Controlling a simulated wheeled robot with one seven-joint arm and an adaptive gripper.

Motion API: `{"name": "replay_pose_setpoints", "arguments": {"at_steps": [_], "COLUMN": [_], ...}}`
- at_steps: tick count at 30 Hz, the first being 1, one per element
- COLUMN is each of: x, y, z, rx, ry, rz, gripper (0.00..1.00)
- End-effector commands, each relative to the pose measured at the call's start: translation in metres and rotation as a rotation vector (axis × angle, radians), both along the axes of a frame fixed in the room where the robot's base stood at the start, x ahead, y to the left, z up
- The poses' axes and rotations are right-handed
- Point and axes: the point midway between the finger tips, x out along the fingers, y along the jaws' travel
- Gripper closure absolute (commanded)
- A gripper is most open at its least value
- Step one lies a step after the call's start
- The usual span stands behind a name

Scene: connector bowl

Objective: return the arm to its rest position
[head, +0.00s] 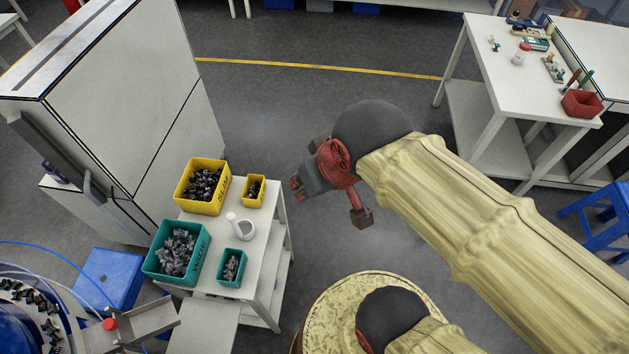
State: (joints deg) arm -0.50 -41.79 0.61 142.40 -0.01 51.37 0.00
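My gripper (297,189) is at the end of my arm, in the middle of the head view. It hangs over the grey floor, just right of the small white table (262,230), and touches nothing that I can see. My arm, in a pale yellow cover, reaches in from the lower right. The gripper is seen from above and is small, so I cannot tell how far its fingers are apart. No object shows in it.
A tall white cabinet (130,90) stands left. A workbench (490,60) with a red bin (582,103) is at the upper right. Floor (290,100) beyond my gripper is clear.

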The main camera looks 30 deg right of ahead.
Motion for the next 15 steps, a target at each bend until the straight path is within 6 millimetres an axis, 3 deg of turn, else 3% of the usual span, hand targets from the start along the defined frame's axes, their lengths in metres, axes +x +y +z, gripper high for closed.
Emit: {"name": "replay_pose_setpoints", "arguments": {"at_steps": [11, 15], "x": [-0.006, -0.006], "y": [-0.003, -0.002], "z": [0.001, -0.009], "rx": [0.000, 0.000], "ry": [-0.013, -0.013], "rz": [-0.009, -0.009], "gripper": [0.70, 0.70]}}
